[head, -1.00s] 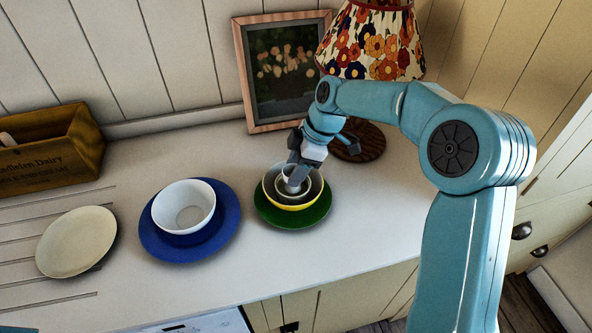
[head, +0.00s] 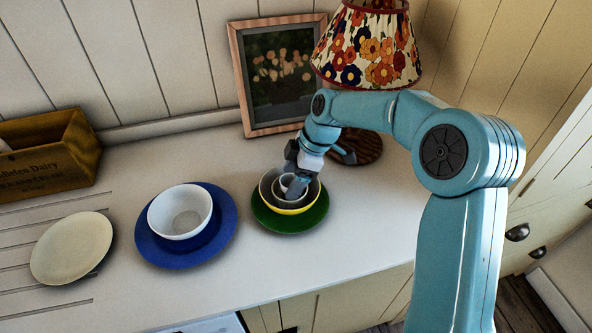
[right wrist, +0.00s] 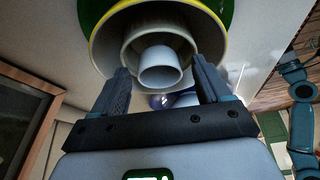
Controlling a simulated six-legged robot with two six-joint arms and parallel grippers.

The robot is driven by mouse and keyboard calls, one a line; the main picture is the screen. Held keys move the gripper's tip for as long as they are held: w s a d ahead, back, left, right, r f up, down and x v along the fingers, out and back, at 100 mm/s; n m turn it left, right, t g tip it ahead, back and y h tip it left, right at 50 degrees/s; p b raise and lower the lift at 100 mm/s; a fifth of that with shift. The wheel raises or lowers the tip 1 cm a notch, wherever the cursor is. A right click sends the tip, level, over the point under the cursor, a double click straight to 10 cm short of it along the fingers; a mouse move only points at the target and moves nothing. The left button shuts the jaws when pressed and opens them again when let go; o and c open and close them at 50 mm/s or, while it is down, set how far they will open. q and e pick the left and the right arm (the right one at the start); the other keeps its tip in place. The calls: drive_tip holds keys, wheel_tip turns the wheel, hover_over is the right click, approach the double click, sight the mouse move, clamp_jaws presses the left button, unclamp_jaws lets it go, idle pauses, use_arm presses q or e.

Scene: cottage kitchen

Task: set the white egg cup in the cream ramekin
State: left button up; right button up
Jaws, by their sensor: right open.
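The white egg cup (right wrist: 160,66) is in the mouth of the cream ramekin (right wrist: 133,50) in the right wrist view, and appears to stand inside it. The ramekin sits in a yellow-rimmed bowl (right wrist: 98,42) on a green plate (head: 262,217). In the head view the egg cup (head: 287,181) is small and partly hidden by my right gripper (head: 295,184). The right gripper is open, with one finger on each side of the egg cup and visible gaps between them. My left gripper is not in view.
A white bowl (head: 180,234) stands on a blue plate (head: 225,228) to the left, with a cream plate (head: 70,248) further left. A wooden crate (head: 45,165), a picture frame (head: 241,75) and a flowered lamp (head: 368,50) stand behind. The front counter is clear.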

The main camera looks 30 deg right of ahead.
drive_tip(key=shift+d+r, duration=0.1)
drive_tip(key=shift+r, duration=0.3)
drive_tip(key=v, duration=1.1)
drive_tip(key=shift+r, duration=0.3)
drive_tip(key=shift+d, duration=0.15)
drive_tip(key=shift+s+f, duration=0.1)
drive_tip(key=shift+s, duration=0.15)
